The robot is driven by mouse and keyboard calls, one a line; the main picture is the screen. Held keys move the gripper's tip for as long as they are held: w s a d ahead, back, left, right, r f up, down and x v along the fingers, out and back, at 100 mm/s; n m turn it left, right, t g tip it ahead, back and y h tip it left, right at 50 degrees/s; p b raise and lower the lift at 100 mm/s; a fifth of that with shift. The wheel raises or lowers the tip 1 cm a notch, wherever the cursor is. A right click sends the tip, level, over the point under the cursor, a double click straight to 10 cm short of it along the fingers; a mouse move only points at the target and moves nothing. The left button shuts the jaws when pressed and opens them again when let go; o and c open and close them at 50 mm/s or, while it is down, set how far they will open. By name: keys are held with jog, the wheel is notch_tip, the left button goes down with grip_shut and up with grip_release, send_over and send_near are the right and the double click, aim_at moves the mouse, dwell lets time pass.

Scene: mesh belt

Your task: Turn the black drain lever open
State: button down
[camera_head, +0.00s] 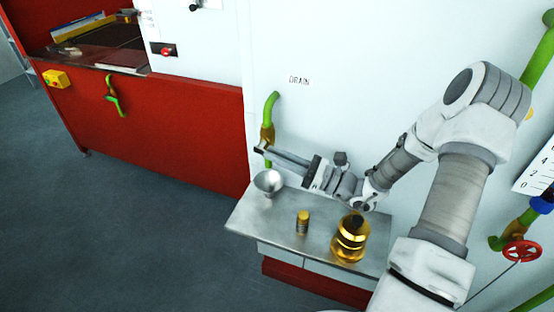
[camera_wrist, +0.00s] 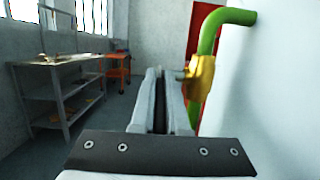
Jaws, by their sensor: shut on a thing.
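The green drain pipe (camera_head: 270,106) comes out of the white wall beside the DRAIN label (camera_head: 299,80) and carries a brass valve (camera_head: 267,135). In the wrist view the brass valve (camera_wrist: 201,78) sits just right of my fingers. The black drain lever (camera_head: 259,148) shows only as a small dark piece at my fingertips; the rest is hidden by the fingers. My gripper (camera_head: 268,151) reaches in from the right and is shut on the lever. In the wrist view my gripper (camera_wrist: 160,85) has its two long fingers close together, with a dark strip between them.
Below the valve is a metal shelf (camera_head: 280,225). On it stand a silver funnel-like bowl (camera_head: 268,183), a small yellow tin (camera_head: 303,222) and an amber flask (camera_head: 350,240). A red machine panel (camera_head: 180,130) lies left. A red handwheel (camera_head: 522,251) is far right.

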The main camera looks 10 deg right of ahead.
jog(key=shift+f, duration=0.1)
jog(key=c, duration=0.9)
grip_release()
jog(key=v, duration=0.5)
jog(key=b+v, duration=0.1)
jog(key=v, duration=1.1)
jog(key=shift+s+d+f+b, duration=0.1)
jog(key=shift+s+f+b, duration=0.05)
jog(key=shift+f+b, duration=0.25)
jog(key=shift+c, duration=0.2)
